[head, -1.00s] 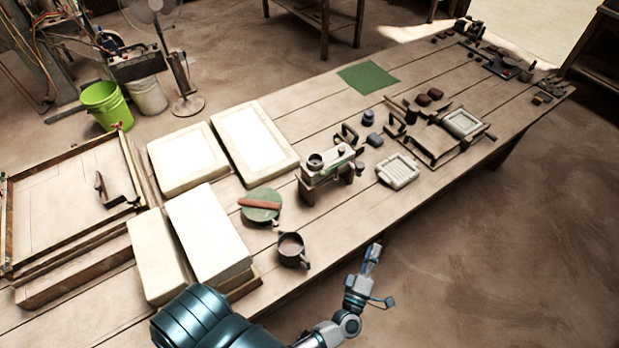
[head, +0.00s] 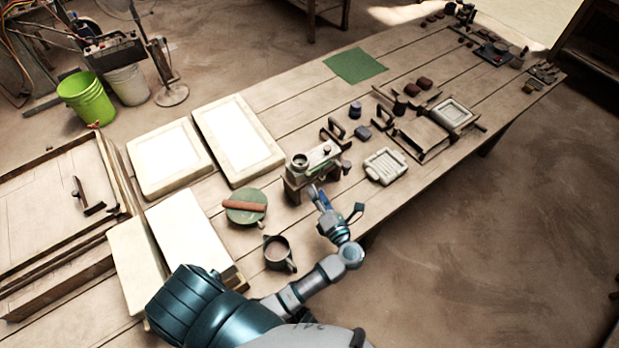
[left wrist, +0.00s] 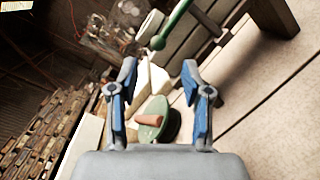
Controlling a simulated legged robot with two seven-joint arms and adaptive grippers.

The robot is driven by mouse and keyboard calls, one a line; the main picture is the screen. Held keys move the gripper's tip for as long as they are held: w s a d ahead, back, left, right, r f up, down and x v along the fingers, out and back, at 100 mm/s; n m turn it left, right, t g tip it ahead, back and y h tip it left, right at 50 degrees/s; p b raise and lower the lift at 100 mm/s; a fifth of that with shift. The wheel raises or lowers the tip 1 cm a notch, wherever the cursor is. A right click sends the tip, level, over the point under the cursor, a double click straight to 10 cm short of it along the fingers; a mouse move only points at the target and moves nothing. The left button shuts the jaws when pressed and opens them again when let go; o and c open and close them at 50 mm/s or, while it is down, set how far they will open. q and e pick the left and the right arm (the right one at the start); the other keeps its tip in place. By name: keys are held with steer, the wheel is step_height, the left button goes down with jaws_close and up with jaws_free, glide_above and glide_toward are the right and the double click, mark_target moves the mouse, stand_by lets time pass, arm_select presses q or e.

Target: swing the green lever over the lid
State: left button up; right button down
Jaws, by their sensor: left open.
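The green lever (left wrist: 172,27) shows at the top of the left wrist view, a rod with a round green knob at its near end. In the head view, the small bench press (head: 316,160) stands at the middle of the table; its lever and lid are too small to make out surely. My left gripper (head: 318,192) is just in front of the press, partly covering it. In the left wrist view my left gripper (left wrist: 160,72) has its two blue fingers apart with nothing held; the knob lies beyond the fingertips. My right gripper is not in view.
A green round board (head: 240,216) with a brown roller and a dark mug (head: 278,255) stand left of my gripper. A white ribbed tray (head: 386,166) is to the right. Pale slabs (head: 170,160) lie further left. The table's front edge runs beneath my arm.

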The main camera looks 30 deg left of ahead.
mark_target(319, 168)
arm_select(q)
steer(key=x, duration=0.6)
steer(key=shift+w+d+r, duration=0.1)
steer(key=shift+w+d, duration=0.05)
steer(key=shift+a, duration=0.25)
jaws_close()
